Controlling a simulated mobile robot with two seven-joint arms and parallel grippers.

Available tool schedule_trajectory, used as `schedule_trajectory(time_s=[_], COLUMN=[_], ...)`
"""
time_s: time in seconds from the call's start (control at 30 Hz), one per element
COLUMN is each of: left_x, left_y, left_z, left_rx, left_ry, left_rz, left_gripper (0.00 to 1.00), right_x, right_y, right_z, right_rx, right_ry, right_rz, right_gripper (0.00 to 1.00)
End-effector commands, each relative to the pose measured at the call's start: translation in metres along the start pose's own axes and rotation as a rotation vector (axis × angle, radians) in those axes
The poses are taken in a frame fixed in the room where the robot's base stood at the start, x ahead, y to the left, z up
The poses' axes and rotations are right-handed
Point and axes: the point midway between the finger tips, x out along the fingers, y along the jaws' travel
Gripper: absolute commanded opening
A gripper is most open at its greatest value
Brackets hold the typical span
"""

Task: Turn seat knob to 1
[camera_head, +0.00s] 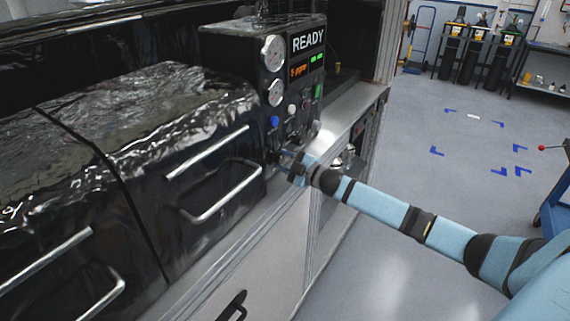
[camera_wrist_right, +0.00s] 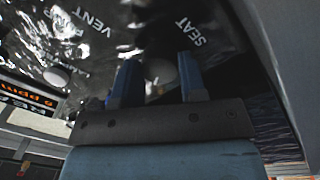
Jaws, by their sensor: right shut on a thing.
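My right gripper (camera_head: 282,157) reaches the lower part of the black control panel (camera_head: 262,62) in the head view. In the right wrist view its two blue fingers (camera_wrist_right: 159,78) stand a short way apart below the white SEAT label (camera_wrist_right: 190,34). A dim greyish rounded knob (camera_wrist_right: 161,72) shows between them, and the fingers are shut on it. The number that the knob points to cannot be read. In the head view the gripper hides the knob. My left gripper is not in view.
The panel carries two gauges (camera_head: 273,53), a READY display (camera_head: 308,40), a blue knob (camera_head: 275,121) and a pale knob (camera_head: 292,108). Black cabinet doors with metal handles (camera_head: 207,153) stand left of my right gripper. A metal ledge (camera_head: 350,118) runs to the right.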

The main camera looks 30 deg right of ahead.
Motion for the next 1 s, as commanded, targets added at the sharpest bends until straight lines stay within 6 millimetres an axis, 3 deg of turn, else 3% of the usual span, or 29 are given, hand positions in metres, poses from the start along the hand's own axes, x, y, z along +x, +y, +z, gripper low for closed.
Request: schedule_trajectory(time_s=[0.7, 0.73, 0.8, 0.83, 1.0], left_x=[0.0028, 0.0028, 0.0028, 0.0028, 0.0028], left_y=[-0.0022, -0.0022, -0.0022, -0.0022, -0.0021], left_z=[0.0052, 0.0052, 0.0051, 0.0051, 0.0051], left_rx=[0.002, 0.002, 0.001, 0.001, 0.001], left_ry=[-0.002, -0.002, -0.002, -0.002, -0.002], left_rz=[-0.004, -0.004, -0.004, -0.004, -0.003], left_gripper=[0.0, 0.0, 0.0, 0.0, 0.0], right_x=[0.0, 0.0, 0.0, 0.0, 0.0], right_y=[0.0002, 0.0002, 0.0002, 0.0002, 0.0001], right_z=[0.0, 0.0001, 0.0001, 0.0, 0.0001], right_rx=[-0.077, -0.077, -0.077, -0.077, -0.076], right_ry=[0.005, 0.005, 0.005, 0.005, 0.005], right_rz=[0.0, 0.0, 0.0, 0.0, -0.001], right_gripper=[0.15, 0.43, 0.59, 0.64, 0.64])
